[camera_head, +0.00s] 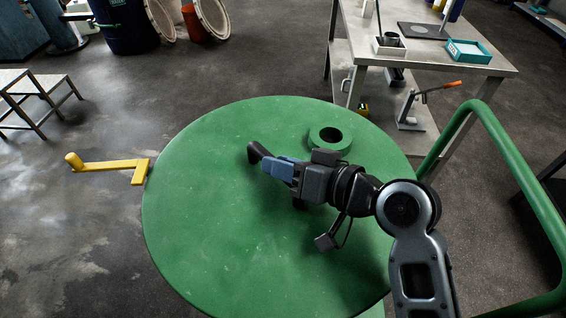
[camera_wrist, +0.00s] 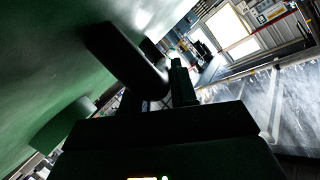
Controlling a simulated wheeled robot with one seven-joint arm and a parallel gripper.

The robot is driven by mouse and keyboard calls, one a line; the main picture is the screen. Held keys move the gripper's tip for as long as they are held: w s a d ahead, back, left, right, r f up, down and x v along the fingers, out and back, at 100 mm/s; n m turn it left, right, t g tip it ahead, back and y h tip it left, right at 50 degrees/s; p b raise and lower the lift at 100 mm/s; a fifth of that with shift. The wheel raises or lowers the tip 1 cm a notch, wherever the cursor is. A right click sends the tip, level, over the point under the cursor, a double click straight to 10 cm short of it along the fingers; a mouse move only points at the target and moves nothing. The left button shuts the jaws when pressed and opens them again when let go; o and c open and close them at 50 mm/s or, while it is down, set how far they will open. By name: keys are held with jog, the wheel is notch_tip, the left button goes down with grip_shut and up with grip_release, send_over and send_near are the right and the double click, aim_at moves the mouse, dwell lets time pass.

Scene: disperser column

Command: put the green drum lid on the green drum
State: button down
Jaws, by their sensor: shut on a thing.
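The green drum lid (camera_head: 210,220) is a large flat green disc filling the middle of the head view, with a green collar around a dark hole (camera_head: 331,137) near its far edge. A black handle (camera_head: 254,151) stands out from its face; it also shows in the wrist view (camera_wrist: 122,58), beside the green surface (camera_wrist: 45,60). My gripper (camera_head: 268,163) is over the disc, its jaws shut on the handle. The grip itself is partly hidden. The green drum is not clearly visible; whether it is beneath the lid I cannot tell.
A yellow crank-shaped bar (camera_head: 110,166) extends left of the lid. A green tubular rail (camera_head: 520,180) curves along the right. A workbench (camera_head: 440,62) with trays stands behind right, a step stool (camera_head: 38,90) at left, and a dark blue drum (camera_head: 125,25) at the back. Open floor lies left.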

jog(key=c, duration=0.8)
grip_release()
jog(key=shift+f, duration=0.15)
jog(key=shift+b+v, duration=0.45)
jog(key=shift+v, duration=3.5)
